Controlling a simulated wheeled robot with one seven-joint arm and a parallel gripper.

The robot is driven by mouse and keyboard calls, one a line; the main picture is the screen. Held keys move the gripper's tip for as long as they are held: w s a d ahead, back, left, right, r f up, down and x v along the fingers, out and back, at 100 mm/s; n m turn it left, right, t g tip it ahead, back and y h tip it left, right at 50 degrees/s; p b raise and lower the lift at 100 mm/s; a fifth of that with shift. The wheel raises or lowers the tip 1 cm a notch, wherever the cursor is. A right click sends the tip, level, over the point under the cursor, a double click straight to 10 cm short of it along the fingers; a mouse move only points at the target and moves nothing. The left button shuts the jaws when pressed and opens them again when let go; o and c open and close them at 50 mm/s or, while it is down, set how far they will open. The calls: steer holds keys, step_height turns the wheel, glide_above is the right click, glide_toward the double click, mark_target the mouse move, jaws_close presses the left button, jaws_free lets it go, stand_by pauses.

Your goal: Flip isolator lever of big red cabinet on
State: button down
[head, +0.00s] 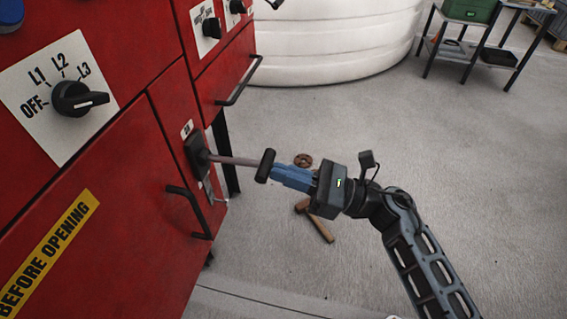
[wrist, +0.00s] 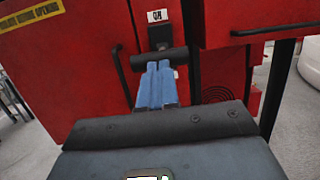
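The big red cabinet (head: 110,180) fills the left of the head view. Its isolator lever has a dark mount (head: 198,156), a grey rod standing out from the cabinet face, and a black crossbar handle (head: 265,166). The handle lies crosswise in the wrist view (wrist: 158,60), just ahead of my fingers. A small white label (wrist: 157,15) sits by the mount. My gripper (head: 275,171) has its blue fingers side by side, almost together, with their tips at the handle. The fingers do not appear to wrap the bar; whether they touch it is unclear.
A rotary switch (head: 80,98) marked OFF, L1, L2, L3 is on the cabinet. A black door handle (head: 188,210) is below the lever. A hammer (head: 316,222) and a round brown wheel (head: 303,160) lie on the floor. Open floor extends right, toward a white tank (head: 330,45).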

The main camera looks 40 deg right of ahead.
step_height(320, 180, up, 8)
steer(key=w+a+g+h+p, duration=0.1)
steer(key=g+p, duration=0.1)
steer(key=p, duration=0.7)
steer(key=shift+w+g+h+p, duration=0.25)
steer(key=shift+g+h+p, duration=0.05)
steer(key=shift+h, duration=0.1)
steer(key=shift+a, duration=0.1)
